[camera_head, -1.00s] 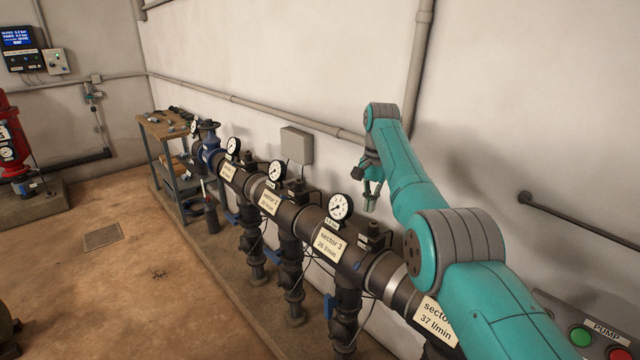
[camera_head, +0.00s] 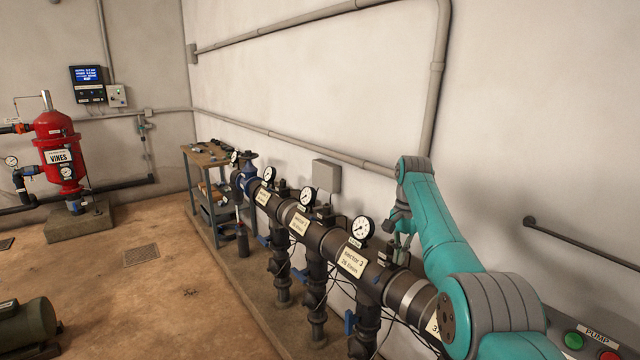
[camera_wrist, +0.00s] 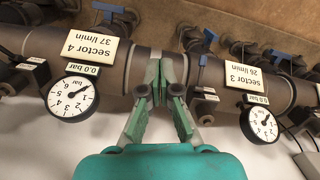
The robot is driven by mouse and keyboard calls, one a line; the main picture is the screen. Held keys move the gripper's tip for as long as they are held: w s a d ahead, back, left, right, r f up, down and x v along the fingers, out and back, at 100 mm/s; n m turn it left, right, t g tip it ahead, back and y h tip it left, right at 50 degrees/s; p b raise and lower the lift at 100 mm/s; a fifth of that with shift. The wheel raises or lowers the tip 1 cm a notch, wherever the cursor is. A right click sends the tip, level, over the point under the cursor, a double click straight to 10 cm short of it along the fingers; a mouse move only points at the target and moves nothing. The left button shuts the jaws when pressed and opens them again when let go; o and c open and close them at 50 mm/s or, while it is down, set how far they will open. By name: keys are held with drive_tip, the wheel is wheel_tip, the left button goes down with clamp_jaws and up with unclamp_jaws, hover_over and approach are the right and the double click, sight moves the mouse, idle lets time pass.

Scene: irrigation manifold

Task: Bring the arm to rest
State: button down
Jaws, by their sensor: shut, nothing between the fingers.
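My gripper (camera_head: 401,250) hangs from my teal arm on the wall side of the manifold pipe, to the right of the sector 3 gauge (camera_head: 361,228). In the wrist view my gripper (camera_wrist: 164,78) has its green fingers together with nothing between them. The fingertips overlap the dark manifold pipe (camera_wrist: 138,72) in that picture, between the sector 4 label (camera_wrist: 90,40) and the sector 3 label (camera_wrist: 246,78). I cannot tell whether they touch the pipe.
A pump box with a green button (camera_head: 573,340) is at the lower right, close to my arm. A handrail (camera_head: 580,243) runs along the wall. Tool bench (camera_head: 208,157), red filter tank (camera_head: 58,150) and green motor (camera_head: 25,325) stand left. Floor between is open.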

drive_tip(key=s+f+n+t, duration=0.1)
drive_tip(key=s+f+t, duration=0.1)
drive_tip(key=f, duration=1.5)
drive_tip(key=s+f+n+t, duration=0.1)
drive_tip(key=s+f+t, duration=0.15)
drive_tip(key=f, duration=1.35)
drive_tip(key=s+a+f+n+t, duration=0.2)
drive_tip(key=s+f+t, duration=0.1)
drive_tip(key=s+f, duration=1.6)
drive_tip(key=s+r+n+t, duration=0.15)
drive_tip(key=s+r, duration=0.25)
drive_tip(key=s, duration=1.1)
drive_tip(key=s+r+t, duration=0.3)
drive_tip(key=s+r, duration=0.1)
drive_tip(key=s, duration=1)
drive_tip(key=s+r+n+t, duration=0.1)
drive_tip(key=s+r, duration=0.7)
drive_tip(key=r, duration=0.5)
drive_tip(key=s+r+n+t, duration=0.1)
drive_tip(key=s+r+t, duration=0.1)
drive_tip(key=s+r, duration=0.7)
wheel_tip(320, 180, up, 4)
drive_tip(key=shift+s+a+r+t+h, duration=0.15)
drive_tip(key=shift+s+r+t+h, duration=0.05)
drive_tip(key=shift+t+h, duration=0.1)
